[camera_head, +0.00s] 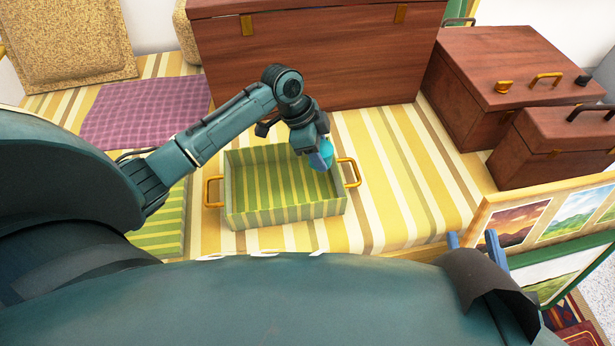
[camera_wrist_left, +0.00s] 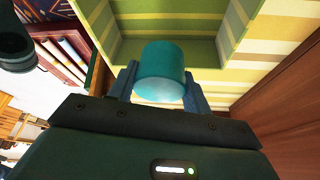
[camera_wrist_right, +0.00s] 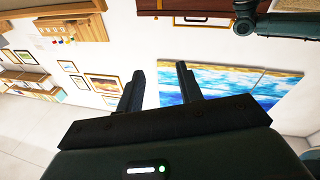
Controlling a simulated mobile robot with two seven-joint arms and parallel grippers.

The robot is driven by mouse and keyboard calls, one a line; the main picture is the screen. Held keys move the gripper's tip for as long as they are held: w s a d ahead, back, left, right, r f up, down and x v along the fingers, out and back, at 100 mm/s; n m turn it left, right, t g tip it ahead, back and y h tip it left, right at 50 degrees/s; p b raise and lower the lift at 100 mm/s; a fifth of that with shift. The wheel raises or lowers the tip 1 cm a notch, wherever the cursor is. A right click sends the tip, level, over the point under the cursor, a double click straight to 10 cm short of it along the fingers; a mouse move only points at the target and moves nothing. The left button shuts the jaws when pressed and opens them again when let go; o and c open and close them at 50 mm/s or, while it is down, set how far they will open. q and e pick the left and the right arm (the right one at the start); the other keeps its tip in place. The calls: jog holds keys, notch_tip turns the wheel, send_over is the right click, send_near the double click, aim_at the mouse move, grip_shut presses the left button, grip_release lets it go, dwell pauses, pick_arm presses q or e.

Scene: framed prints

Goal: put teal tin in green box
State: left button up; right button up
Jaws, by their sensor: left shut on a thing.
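The teal tin (camera_head: 327,154) is held by my left gripper (camera_head: 317,160) over the right end of the green box. In the left wrist view the tin (camera_wrist_left: 162,72) sits between the two fingers, with the box (camera_wrist_left: 150,52) beyond it. The green box (camera_head: 290,214) is open-topped, striped inside, with a gold handle at each end. Whether the tin touches the box is unclear. In the right wrist view my right gripper (camera_wrist_right: 160,73) has its fingers apart, with nothing between them.
A large wooden chest (camera_head: 320,60) stands behind the box. Smaller wooden chests (camera_head: 515,80) stand at the right. A purple checked cloth (camera_head: 140,110) lies at the left. Framed prints (camera_head: 510,225) are at the lower right. Striped surface right of the box is clear.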

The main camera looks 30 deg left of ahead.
pick_arm(q)
notch_tip(320, 180, down, 4)
jog(key=shift+r+b, duration=0.2)
jog(key=shift+b, duration=0.4)
jog(key=shift+f+b, duration=0.35)
jog(key=shift+f, duration=0.4)
notch_tip(320, 180, down, 4)
jog(key=shift+r+b, duration=0.1)
jog(key=shift+b, duration=0.8)
jog(key=o, duration=1.1)
jog(key=shift+c, duration=0.2)
pick_arm(e)
jog(key=shift+w+a+r+m+y, duration=0.2)
jog(key=shift+a+r+m+y, duration=0.1)
jog(key=shift+a+y, duration=0.2)
